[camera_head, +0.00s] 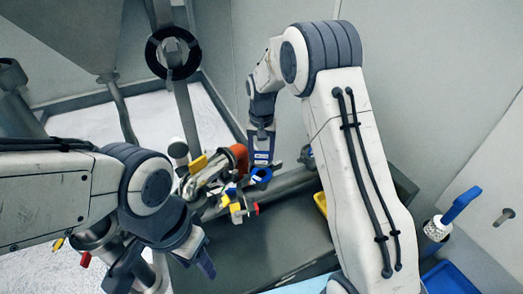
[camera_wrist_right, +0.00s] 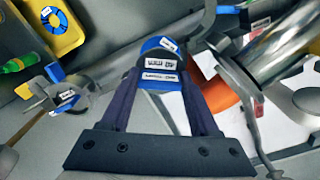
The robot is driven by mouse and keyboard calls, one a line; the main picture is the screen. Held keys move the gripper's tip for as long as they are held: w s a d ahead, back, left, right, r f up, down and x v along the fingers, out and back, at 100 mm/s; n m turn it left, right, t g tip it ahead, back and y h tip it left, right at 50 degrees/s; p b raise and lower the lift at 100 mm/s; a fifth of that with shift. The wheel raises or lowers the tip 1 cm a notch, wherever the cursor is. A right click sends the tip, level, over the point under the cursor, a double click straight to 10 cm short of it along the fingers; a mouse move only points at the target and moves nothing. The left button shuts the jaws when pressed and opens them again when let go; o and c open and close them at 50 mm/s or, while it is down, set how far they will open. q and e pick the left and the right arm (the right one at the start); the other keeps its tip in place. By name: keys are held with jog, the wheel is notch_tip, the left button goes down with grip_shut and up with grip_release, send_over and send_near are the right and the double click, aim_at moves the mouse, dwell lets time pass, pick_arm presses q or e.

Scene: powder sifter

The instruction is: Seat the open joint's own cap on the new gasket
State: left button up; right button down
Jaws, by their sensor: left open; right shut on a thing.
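My right gripper (camera_head: 262,162) is shut on a blue piece (camera_wrist_right: 160,50) with white printed labels, seen between its dark fingers in the right wrist view. It appears to be the cap. In the head view a blue ring (camera_head: 261,176) shows just below the fingertips; I cannot tell whether it is part of the held piece or the gasket. The steel pipework (camera_head: 207,178) with coloured clamp parts stands just left of it. The open joint's face is not clear. My left gripper (camera_head: 170,268) is open, low at left, apart from the pipework.
A yellow tray (camera_wrist_right: 72,38) holds a blue labelled ring (camera_wrist_right: 53,18). A grey clamp (camera_wrist_right: 80,97) with a blue tag lies nearby. An orange elbow (camera_head: 240,157) is close to my right gripper. A blue-handled brush (camera_head: 460,204) and a blue tray (camera_head: 452,277) are at right.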

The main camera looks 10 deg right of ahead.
aim_at(262, 160)
jog(key=shift+f+b, duration=0.9)
jog(key=shift+f, duration=0.95)
jog(key=shift+p, duration=0.35)
jog(key=shift+f+b, duration=0.75)
jog(key=shift+f, duration=0.35)
jog(key=shift+c, duration=0.2)
grip_release()
jog(key=shift+a, duration=0.1)
jog(key=shift+w+r, duration=0.1)
jog(key=shift+r, duration=0.05)
dwell(0.4)
